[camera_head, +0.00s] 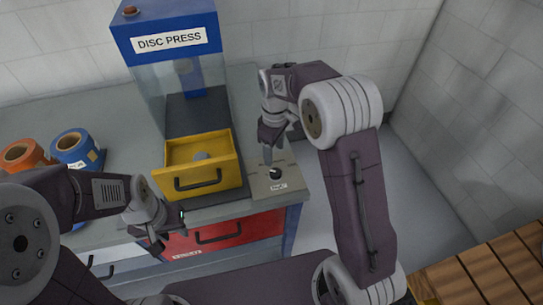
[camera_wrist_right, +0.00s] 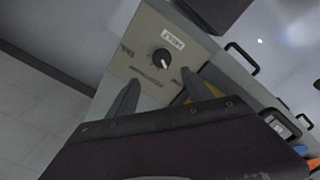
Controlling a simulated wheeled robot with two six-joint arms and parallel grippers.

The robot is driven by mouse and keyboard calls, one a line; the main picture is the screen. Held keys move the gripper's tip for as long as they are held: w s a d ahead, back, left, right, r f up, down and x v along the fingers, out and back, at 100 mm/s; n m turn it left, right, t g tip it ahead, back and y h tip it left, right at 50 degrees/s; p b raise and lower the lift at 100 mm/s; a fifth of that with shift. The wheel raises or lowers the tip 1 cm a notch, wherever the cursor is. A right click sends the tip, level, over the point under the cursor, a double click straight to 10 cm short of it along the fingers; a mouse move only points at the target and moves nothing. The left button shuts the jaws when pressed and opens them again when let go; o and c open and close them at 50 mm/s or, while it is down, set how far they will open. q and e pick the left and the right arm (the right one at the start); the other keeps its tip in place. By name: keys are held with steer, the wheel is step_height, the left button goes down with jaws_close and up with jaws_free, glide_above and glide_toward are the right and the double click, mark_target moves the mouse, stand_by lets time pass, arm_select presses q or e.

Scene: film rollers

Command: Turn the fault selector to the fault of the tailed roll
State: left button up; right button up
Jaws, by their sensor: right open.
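The fault selector is a black round knob (camera_head: 275,173) on a beige plate at the counter's front right corner. In the right wrist view the knob (camera_wrist_right: 161,58) has a white pointer mark and a FAULT label beside it. My right gripper (camera_head: 268,155) is open just above the knob; its fingers (camera_wrist_right: 162,88) are apart, with the knob beyond them. A blue roll (camera_head: 75,148) with a yellowish patch and an orange roll (camera_head: 22,155) stand at the left; I cannot tell which has a tail. My left gripper (camera_head: 168,232) looks open and empty before the counter.
The blue disc press (camera_head: 170,37) stands on the counter left of the selector. A red drawer (camera_head: 222,232) is below. A wooden slatted surface (camera_head: 485,270) lies at the lower right.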

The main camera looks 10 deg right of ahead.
mark_target(275, 171)
steer(key=shift+s+f, duration=0.7)
steer(key=shift+s, duration=0.15)
steer(key=f, duration=0.4)
steer(key=w+f+b, duration=0.1)
steer(key=f, duration=0.1)
steer(key=shift+f, duration=0.35)
steer(key=shift+s+f, duration=0.2)
steer(key=shift+f, duration=0.05)
steer(key=shift+w, duration=0.1)
jaws_close()
